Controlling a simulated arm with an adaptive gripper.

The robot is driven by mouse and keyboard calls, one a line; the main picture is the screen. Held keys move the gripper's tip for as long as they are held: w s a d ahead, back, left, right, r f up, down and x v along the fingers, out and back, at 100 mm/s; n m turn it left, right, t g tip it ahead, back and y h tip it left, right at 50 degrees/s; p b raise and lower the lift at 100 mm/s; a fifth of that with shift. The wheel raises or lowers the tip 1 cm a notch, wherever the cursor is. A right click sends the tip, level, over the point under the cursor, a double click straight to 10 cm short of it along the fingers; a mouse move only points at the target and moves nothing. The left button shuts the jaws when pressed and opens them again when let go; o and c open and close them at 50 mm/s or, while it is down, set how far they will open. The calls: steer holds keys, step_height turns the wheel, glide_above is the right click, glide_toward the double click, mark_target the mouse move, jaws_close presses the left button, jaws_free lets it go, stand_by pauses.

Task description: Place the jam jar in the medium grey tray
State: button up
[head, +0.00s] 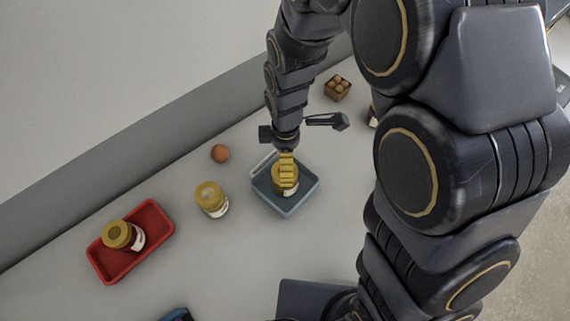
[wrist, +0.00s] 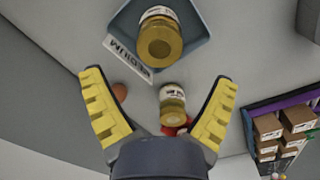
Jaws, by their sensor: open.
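The grey-blue tray (head: 285,209) stands near the middle of the table in the head view. In the wrist view, the tray (wrist: 194,14) is at the top, with a tag that seems to read "MEDIUM" upside down. A yellow-lidded jar (head: 286,187) with a pale label is inside the tray; it also shows in the wrist view (wrist: 160,38). My gripper (head: 287,158) is just above this jar in the head view and partly covers it. In the wrist view, my gripper (wrist: 158,80) has its yellow-padded fingers spread, with nothing held between them.
Another yellow-lidded jar (head: 212,200) stands left of the tray. A red tray (head: 104,272) further left holds a third jar (head: 123,236). A brown egg-like object (head: 220,153) and a small brown carton (head: 338,88) lie toward the wall. Shelved boxes (wrist: 268,126) show at right.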

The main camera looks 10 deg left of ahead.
steer(key=shift+d+r, duration=0.1)
steer(key=shift+r, duration=1.3)
steer(key=s+d+r+m+g, duration=0.1)
steer(key=s+d+r+m, duration=1.3)
steer(key=m, duration=0.6)
steer(key=s, duration=0.2)
steer(key=shift+s+r+g, duration=0.3)
steer(key=shift+r, duration=0.05)
